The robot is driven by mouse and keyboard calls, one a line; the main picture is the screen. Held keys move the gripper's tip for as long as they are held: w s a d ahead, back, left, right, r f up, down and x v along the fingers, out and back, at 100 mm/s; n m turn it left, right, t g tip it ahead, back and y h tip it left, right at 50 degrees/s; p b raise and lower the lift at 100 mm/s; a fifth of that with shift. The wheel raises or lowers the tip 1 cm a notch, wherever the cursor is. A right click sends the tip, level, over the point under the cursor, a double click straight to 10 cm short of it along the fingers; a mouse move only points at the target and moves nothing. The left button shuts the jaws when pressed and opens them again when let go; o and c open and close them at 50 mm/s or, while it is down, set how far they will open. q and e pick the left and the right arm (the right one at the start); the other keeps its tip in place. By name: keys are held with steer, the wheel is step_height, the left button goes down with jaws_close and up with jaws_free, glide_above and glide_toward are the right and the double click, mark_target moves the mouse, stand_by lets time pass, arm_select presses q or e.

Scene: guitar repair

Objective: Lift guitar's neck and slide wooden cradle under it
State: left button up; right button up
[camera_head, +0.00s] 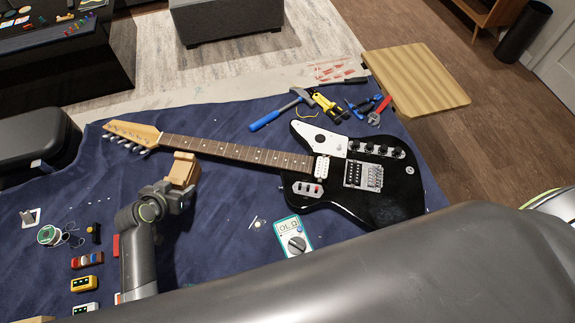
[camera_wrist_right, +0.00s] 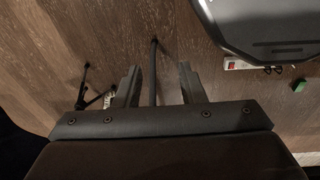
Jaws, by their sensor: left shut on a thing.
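The black electric guitar (camera_head: 395,190) lies face up on the blue cloth in the head view, its neck (camera_head: 235,151) pointing left to the wooden headstock (camera_head: 132,131). The small wooden cradle (camera_head: 182,169) is at the near side of the neck, close to the headstock end. Its far edge meets the neck in the picture; I cannot tell whether it reaches underneath. My left gripper (camera_head: 179,196) is shut on the cradle's near side; its fingertips are partly hidden. My right gripper (camera_wrist_right: 157,86) shows in the right wrist view, fingers apart and empty, above the wooden floor.
A multimeter (camera_head: 292,236) lies on the near side of the guitar. Small parts and a wire spool (camera_head: 48,235) are at the left, near a black case (camera_head: 38,140). Bare cloth surrounds the cradle.

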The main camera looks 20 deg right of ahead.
steer(key=shift+f, duration=0.25)
steer(key=shift+o, duration=0.3)
steer(key=shift+d, duration=0.1)
